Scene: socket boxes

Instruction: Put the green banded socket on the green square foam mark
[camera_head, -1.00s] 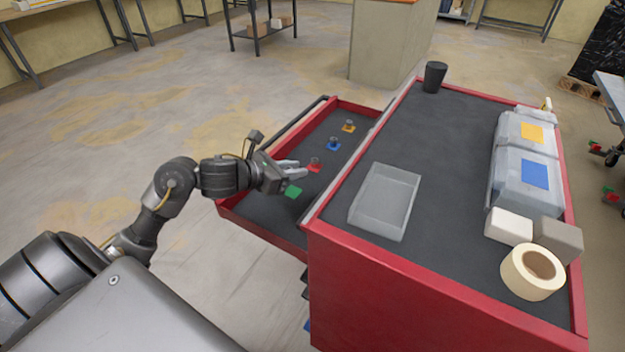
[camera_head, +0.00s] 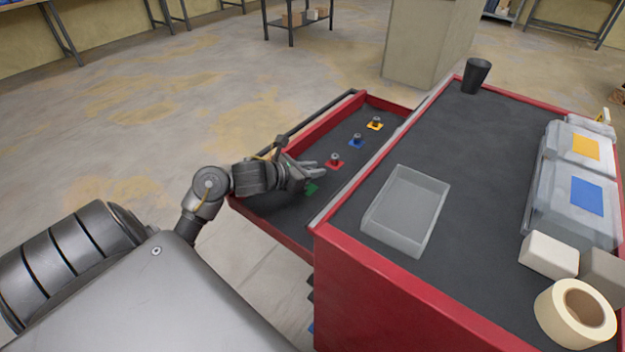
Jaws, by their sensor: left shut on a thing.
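The green square foam mark (camera_head: 311,189) lies in the open drawer, nearest of the row of coloured marks, partly covered by my gripper. My left gripper (camera_head: 312,169) reaches in from the left over the drawer, just above and beyond the green mark in the picture. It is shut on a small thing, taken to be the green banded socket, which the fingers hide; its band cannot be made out. No socket shows standing on the visible part of the green mark. My right gripper is not in view.
Small sockets stand on the red mark (camera_head: 334,161), blue mark (camera_head: 356,142) and yellow mark (camera_head: 375,125), the red one close to my fingers. The red cabinet (camera_head: 400,285) rises right of the drawer. On top are a clear tray (camera_head: 405,212), a black cup (camera_head: 476,76) and a tape roll (camera_head: 575,313).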

